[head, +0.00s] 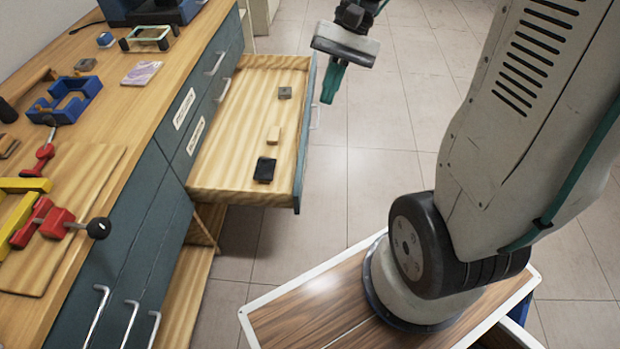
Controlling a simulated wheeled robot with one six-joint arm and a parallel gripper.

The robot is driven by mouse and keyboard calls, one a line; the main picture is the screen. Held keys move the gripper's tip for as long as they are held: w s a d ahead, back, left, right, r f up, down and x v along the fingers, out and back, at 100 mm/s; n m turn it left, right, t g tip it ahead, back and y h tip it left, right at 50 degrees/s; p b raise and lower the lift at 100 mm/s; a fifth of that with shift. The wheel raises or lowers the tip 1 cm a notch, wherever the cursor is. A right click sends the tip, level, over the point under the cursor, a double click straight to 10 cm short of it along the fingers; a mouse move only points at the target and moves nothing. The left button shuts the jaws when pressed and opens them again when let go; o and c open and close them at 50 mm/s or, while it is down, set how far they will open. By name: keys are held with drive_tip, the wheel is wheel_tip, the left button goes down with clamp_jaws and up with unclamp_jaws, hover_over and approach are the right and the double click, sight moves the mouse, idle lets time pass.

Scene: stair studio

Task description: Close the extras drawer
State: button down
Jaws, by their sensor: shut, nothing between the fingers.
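One wooden drawer (232,133) with a blue-grey front (304,140) stands pulled out from the workbench over the floor. The drawer's handle (316,112) shows only as a thin strip on the far side of the front. Labels (184,108) sit on the cabinet beside it, but their text is too small to read. My gripper (328,98) is shut and empty, just right of the drawer front's upper part, pointing down. I cannot tell whether it touches the front.
The workbench top (140,110) at left holds a blue vise-like frame (68,100), red and yellow clamps (52,222) and small blocks. A clamp's dark knob (98,228) overhangs the bench edge. Tiled floor (400,120) right of the drawer is clear.

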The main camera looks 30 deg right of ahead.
drive_tip(key=w+d+f+m+t+y, duration=0.2)
drive_tip(key=w+d+f+m+y, duration=0.25)
drive_tip(key=f, duration=0.55)
drive_tip(key=w+d+f+m+t+y, duration=0.1)
drive_tip(key=w+d+f+m+y, duration=0.35)
drive_tip(key=f, duration=0.65)
drive_tip(key=s+d+f+m+t, duration=0.25)
drive_tip(key=f+m+t, duration=0.25)
drive_tip(key=f, duration=0.7)
drive_tip(key=s+d+f+m+t, duration=0.1)
drive_tip(key=d+f+m+t, duration=0.35)
drive_tip(key=f, duration=0.85)
drive_tip(key=x, duration=1.4)
drive_tip(key=shift+w+a+m+t, duration=0.2)
drive_tip(key=shift+a+m+t, duration=0.15)
drive_tip(key=shift+r, duration=0.1)
